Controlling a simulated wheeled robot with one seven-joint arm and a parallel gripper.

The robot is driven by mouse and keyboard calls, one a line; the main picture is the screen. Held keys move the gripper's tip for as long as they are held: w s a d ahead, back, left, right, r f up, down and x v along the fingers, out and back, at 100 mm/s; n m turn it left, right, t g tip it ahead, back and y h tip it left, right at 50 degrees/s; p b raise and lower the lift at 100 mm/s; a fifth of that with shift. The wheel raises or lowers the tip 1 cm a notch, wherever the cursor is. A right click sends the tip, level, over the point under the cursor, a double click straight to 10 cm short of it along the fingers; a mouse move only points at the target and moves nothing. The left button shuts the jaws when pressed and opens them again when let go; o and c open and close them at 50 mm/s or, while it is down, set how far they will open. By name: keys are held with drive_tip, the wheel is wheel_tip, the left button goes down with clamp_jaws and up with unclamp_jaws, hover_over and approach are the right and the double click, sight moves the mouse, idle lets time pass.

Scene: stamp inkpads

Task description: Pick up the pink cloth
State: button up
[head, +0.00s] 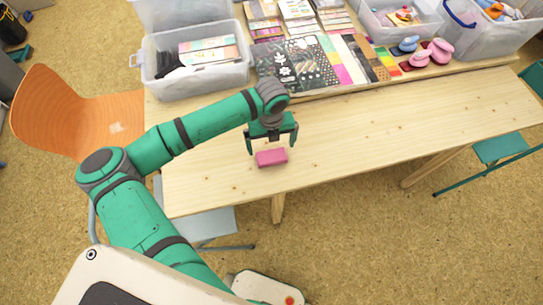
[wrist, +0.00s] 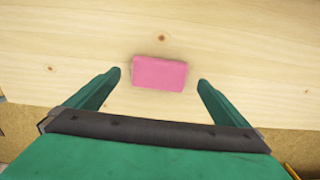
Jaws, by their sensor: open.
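The pink cloth (head: 271,158) is a small, folded-looking rectangular block lying flat on the wooden table, near its front edge. In the wrist view the pink cloth (wrist: 159,73) lies between and a little beyond the two fingertips, with a gap on each side. My gripper (head: 272,144) is open and empty, pointing down just above and behind the cloth in the head view. Its two green fingers also show in the wrist view (wrist: 160,76), one on each side of the cloth. I cannot tell the exact height of the fingertips above the table.
The wooden table (head: 400,120) is bare to the right of the cloth. At the back are a clear plastic bin (head: 205,82), patterned sheets (head: 297,66), pink stampers (head: 440,50) and more bins. An orange chair (head: 75,115) stands at the left.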

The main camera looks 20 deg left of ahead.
sight(271, 154)
drive_tip(key=shift+s+f, duration=0.15)
drive_tip(key=shift+f, duration=2.2)
drive_tip(key=c, duration=1)
drive_tip(key=shift+r, duration=0.5)
wheel_tip(271, 154, up, 2)
drive_tip(key=shift+r, duration=0.1)
drive_tip(key=a+r, duration=0.1)
drive_tip(key=s+a+r, duration=0.1)
drive_tip(key=r, duration=0.1)
drive_tip(key=s+a+r, duration=0.1)
drive_tip(key=r, duration=0.1)
drive_tip(key=shift+s+a, duration=0.15)
drive_tip(key=shift+a, duration=0.15)
drive_tip(key=shift+s+a+r, duration=0.8)
drive_tip(key=shift+s+a, duration=0.15)
drive_tip(key=shift+a, duration=0.4)
drive_tip(key=shift+s+a+r, duration=0.85)
drive_tip(key=shift+s+a, duration=0.05)
drive_tip(key=shift+a, duration=0.4)
drive_tip(key=shift+s+a+r, duration=0.8)
drive_tip(key=shift+s+a, duration=0.15)
drive_tip(key=shift+a, duration=0.4)
